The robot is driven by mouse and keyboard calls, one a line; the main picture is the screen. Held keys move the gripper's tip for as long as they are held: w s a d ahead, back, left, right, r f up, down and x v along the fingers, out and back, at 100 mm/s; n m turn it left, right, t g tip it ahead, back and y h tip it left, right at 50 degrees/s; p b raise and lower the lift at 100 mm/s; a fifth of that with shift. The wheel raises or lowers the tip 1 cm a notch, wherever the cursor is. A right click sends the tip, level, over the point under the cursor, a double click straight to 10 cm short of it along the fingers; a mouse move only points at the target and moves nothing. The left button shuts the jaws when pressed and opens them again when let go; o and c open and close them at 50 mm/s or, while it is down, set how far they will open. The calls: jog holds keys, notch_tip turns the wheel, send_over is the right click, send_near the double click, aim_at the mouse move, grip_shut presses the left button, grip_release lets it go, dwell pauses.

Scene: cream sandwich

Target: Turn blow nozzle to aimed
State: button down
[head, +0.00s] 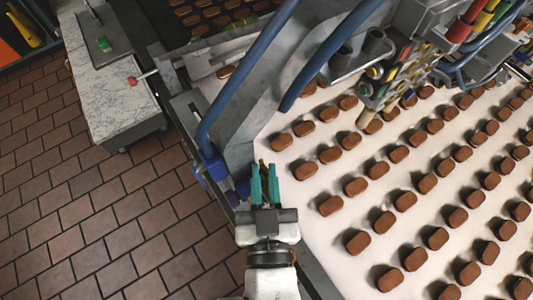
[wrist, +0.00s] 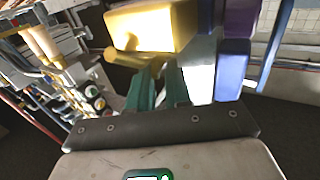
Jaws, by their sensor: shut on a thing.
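My gripper (head: 264,170), with two teal fingers, is at the left edge of the white belt in the head view. In the wrist view its fingers (wrist: 160,72) are close together at a yellow tube-like piece that sticks out from a yellow block (wrist: 150,25). This yellow piece (wrist: 125,58) looks like the blow nozzle, and its tip is partly hidden by the fingers. In the head view only a small yellowish bit shows between the fingers. Its exact aim cannot be told.
A blue block (wrist: 231,68) and a purple block (wrist: 240,18) sit right of the yellow one in the wrist view. Blue pipes (head: 245,85) arch above the machine side. Rows of brown biscuits cover the white belt (head: 310,235). The tiled floor (head: 120,220) at left is clear.

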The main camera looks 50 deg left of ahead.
jog(key=shift+a+f+m+t+h+p, duration=0.1)
jog(key=shift+m+t+h+p, duration=0.3)
jog(key=shift+t, duration=0.3)
jog(key=c, duration=1.1)
grip_release()
jog(key=shift+n+g+y+b, duration=0.3)
jog(key=shift+n+g+b, duration=0.15)
jog(key=shift+b, duration=0.2)
